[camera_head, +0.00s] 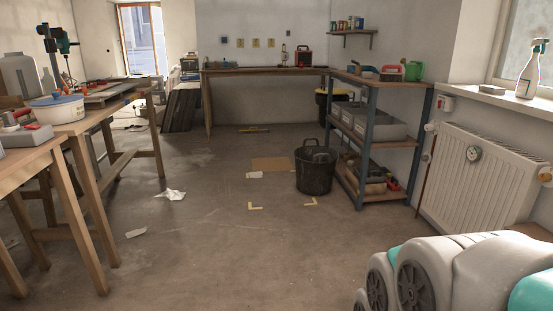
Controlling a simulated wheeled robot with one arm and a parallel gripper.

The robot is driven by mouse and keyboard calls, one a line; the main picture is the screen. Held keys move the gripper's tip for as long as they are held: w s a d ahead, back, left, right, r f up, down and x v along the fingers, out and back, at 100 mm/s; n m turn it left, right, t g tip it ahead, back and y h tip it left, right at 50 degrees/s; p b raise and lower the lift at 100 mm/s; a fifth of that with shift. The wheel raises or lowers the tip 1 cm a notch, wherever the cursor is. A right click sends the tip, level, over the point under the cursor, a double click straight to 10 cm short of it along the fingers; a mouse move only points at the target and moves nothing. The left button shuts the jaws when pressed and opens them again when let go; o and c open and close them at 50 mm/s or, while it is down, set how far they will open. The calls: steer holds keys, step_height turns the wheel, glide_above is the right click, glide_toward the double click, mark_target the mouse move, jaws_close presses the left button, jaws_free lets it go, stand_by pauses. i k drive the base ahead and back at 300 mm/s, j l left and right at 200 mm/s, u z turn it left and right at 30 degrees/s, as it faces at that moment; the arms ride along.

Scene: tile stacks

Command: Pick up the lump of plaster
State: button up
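I cannot single out a lump of plaster for certain. A crumpled white piece (171,195) lies on the floor left of centre; it could be plaster or paper. A smaller, flatter white scrap (136,232) lies nearer, towards the left workbench. Another small pale piece (254,175) lies by a brown sheet on the floor. My gripper does not show in this view. White, grey and teal parts that look like my own arm fill the lower right corner.
Wooden workbenches (101,199) stand at the left. A black bucket (314,171) stands before a blue-framed shelf (365,150) at the right. A radiator (480,172) lines the right wall. A brown sheet (272,164) lies mid-floor. The near central floor is largely clear.

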mark_target(365, 75)
steer(key=i+z, duration=0.15)
steer(key=i, duration=0.35)
steer(key=i+j+z, duration=0.2)
steer(key=i, duration=0.3)
steer(key=i+j+z, duration=0.15)
steer(key=i, duration=0.35)
steer(key=i+j+z, duration=0.2)
steer(key=i, duration=0.25)
steer(key=i+j, duration=0.1)
steer(key=i, duration=0.2)
steer(key=i+j, duration=0.15)
steer(key=i, duration=0.15)
